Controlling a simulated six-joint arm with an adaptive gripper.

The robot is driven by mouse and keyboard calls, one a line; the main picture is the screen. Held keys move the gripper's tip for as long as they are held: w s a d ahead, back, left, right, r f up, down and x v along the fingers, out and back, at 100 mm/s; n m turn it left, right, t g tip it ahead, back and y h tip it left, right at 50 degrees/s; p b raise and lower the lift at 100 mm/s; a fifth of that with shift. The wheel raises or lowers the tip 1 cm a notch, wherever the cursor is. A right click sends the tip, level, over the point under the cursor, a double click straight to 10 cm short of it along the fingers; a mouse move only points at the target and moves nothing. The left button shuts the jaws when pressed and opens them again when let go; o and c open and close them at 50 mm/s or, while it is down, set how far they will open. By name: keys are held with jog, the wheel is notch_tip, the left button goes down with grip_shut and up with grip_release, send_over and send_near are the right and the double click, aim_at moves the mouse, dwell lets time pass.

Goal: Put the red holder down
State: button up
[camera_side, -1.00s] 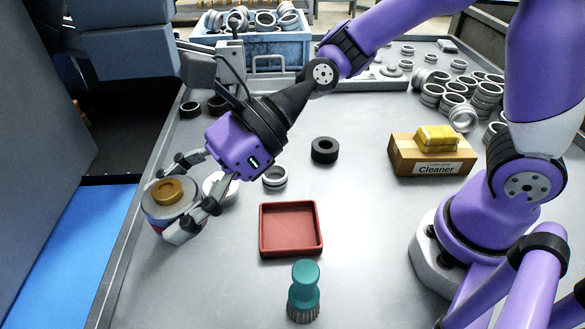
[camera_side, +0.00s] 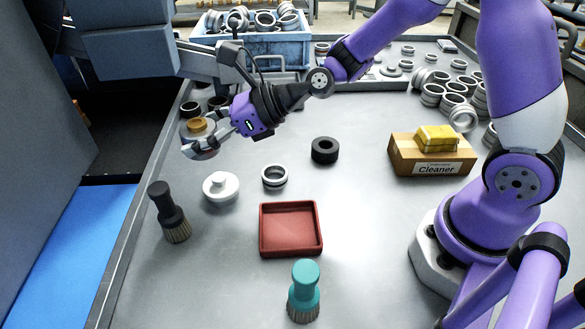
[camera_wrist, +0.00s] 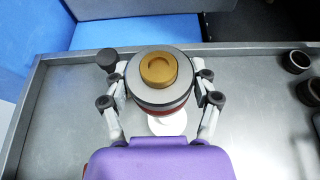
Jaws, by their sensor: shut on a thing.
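The red holder (camera_wrist: 181,107) is a round grey-topped piece with a brass-coloured knob (camera_wrist: 158,70) and a red band low on its side. In the side view the holder (camera_side: 197,130) is at the left of the table, near its left edge. My gripper (camera_side: 196,137) is shut on it, one finger on each side. It also shows in the wrist view (camera_wrist: 160,84). The holder looks upright. I cannot tell if its underside touches the table.
A white knobbed piece (camera_side: 221,187), a dark brush (camera_side: 170,212), a silver ring (camera_side: 275,177), a black ring (camera_side: 325,150), a red tray (camera_side: 291,253) and a teal brush (camera_side: 305,292) stand nearer the camera. Two dark rings (camera_side: 204,106) stand behind the holder.

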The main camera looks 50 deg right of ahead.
jog(key=shift+w+d+f, duration=0.15)
jog(key=shift+d+f, duration=0.05)
jog(key=shift+f, duration=0.1)
send_over(229, 157)
notch_tip(229, 157, down, 7)
jog(key=shift+r, duration=0.1)
jog(key=shift+f, duration=2)
jog(key=o, duration=1.4)
jog(key=shift+f, duration=0.2)
jog(key=shift+o, duration=0.2)
jog(key=shift+r, duration=0.1)
